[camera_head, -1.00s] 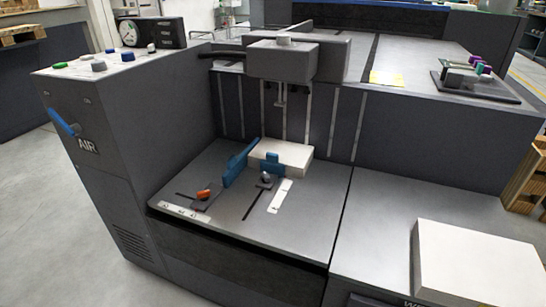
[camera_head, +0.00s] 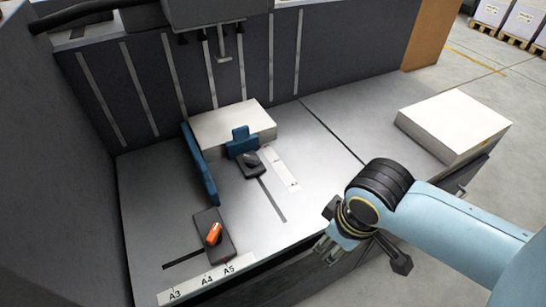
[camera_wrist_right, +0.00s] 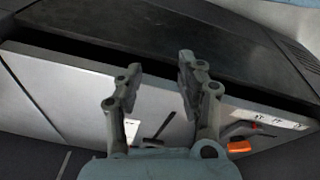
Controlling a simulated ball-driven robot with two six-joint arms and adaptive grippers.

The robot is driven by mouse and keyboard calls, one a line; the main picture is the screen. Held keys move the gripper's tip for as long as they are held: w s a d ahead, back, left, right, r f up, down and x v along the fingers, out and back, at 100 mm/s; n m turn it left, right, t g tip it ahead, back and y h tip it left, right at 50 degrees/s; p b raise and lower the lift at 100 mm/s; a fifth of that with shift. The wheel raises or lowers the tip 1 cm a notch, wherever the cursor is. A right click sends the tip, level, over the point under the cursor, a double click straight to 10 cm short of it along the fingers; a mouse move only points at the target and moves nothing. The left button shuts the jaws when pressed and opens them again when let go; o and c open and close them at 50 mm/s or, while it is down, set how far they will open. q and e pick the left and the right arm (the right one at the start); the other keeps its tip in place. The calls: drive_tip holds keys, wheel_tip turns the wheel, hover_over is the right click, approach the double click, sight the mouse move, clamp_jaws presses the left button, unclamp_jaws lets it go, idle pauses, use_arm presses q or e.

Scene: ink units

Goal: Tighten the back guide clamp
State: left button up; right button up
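A white paper stack (camera_head: 230,124) sits on the feeder table (camera_head: 150,225) against the dark wall. A small blue guide (camera_head: 241,143) stands at its near side, with a black clamp (camera_head: 251,163) on a slotted block beside a white scale. A long blue guide (camera_head: 200,165) stands along its left side. An orange clamp lever (camera_head: 213,234) sits on a dark block near the front edge; it shows in the right wrist view (camera_wrist_right: 238,147). My right gripper (camera_head: 332,228) is right of both clamps, near the table's front edge; its fingers (camera_wrist_right: 157,72) are apart and empty. My left gripper is out of view.
A paper size strip (camera_head: 205,279) marked A3, A4, A5 runs along the front edge. Another white stack (camera_head: 455,124) lies at the right. A dark machine head (camera_head: 215,12) hangs above the back of the table. The table between the clamps and my right gripper is clear.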

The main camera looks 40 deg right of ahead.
wheel_tip(320, 180, up, 4)
drive_tip(key=w+a, duration=0.1)
drive_tip(key=w, duration=0.1)
drive_tip(key=n+t+y+b, duration=0.2)
drive_tip(key=n+y, duration=0.1)
drive_tip(key=n, duration=0.2)
approach(251, 157)
drive_tip(key=b+x, duration=0.2)
drive_tip(key=x, duration=0.2)
drive_tip(key=shift+s+f, duration=0.1)
drive_tip(key=shift+f, duration=0.05)
drive_tip(key=b+x, duration=0.2)
drive_tip(key=x, duration=0.2)
drive_tip(key=shift+f, duration=0.15)
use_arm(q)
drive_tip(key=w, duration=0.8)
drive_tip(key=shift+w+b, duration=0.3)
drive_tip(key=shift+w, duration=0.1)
use_arm(e)
drive_tip(key=shift+w+a+f, duration=0.1)
drive_tip(key=shift+w+f, duration=0.1)
drive_tip(key=shift+w, duration=0.1)
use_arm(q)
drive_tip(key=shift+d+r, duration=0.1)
use_arm(e)
clamp_jaws()
